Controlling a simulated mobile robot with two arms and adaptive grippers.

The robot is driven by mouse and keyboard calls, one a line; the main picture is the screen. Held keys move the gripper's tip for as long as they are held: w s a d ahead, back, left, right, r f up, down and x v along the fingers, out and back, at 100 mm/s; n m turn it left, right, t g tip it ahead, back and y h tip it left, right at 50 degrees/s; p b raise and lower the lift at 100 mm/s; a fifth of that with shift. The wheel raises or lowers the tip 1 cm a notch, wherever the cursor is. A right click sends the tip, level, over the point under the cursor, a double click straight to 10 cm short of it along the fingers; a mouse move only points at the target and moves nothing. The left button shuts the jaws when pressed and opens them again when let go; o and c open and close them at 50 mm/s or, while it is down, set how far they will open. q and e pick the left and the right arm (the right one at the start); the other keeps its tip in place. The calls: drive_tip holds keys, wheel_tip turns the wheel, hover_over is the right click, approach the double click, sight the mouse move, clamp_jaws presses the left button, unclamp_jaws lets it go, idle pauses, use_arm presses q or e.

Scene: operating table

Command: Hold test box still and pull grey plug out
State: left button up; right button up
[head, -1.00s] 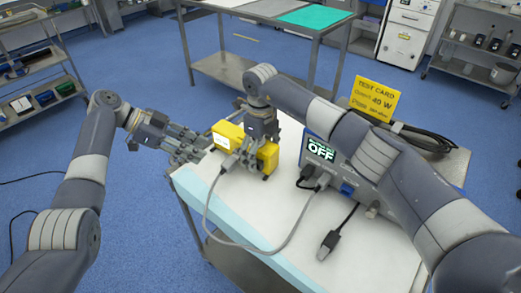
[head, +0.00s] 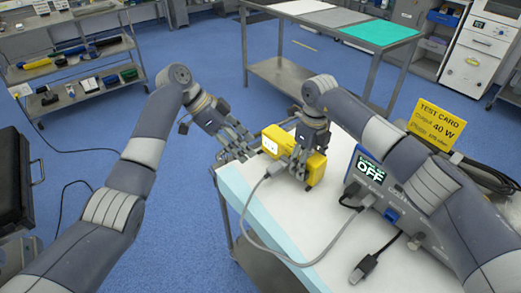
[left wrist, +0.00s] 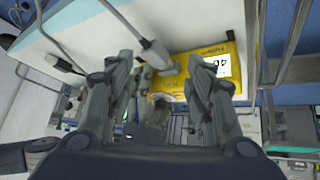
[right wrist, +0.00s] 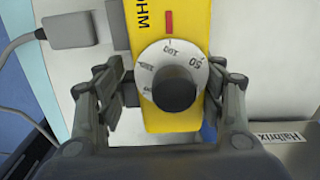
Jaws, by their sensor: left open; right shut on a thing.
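The yellow test box (head: 316,168) sits on the white table top, its dial facing up in the right wrist view (right wrist: 172,28). My right gripper (head: 302,167) is shut on the test box, fingers on both sides of it by the dial. The grey plug (head: 275,167) is at the box's side with a grey cable from it; it shows in the left wrist view (left wrist: 160,60) against the box and in the right wrist view (right wrist: 88,30). My left gripper (head: 246,154) is open and empty beside the box, its fingers to either side of the plug in its wrist view.
A blue-grey device (head: 372,182) showing "OFF" stands right of the box, with a yellow test card (head: 437,124) behind. The grey cable runs to the device. The table's left edge is near the box.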

use_arm(q)
drive_tip(key=n+y, duration=0.1)
drive_tip(key=n+t+y, duration=0.3)
drive_tip(key=n, duration=0.3)
approach(268, 173)
drive_tip(key=x, duration=0.8)
drive_tip(key=shift+s+d+f, duration=0.15)
drive_tip(key=shift+f, duration=0.1)
drive_tip(key=shift+r, duration=0.1)
clamp_jaws()
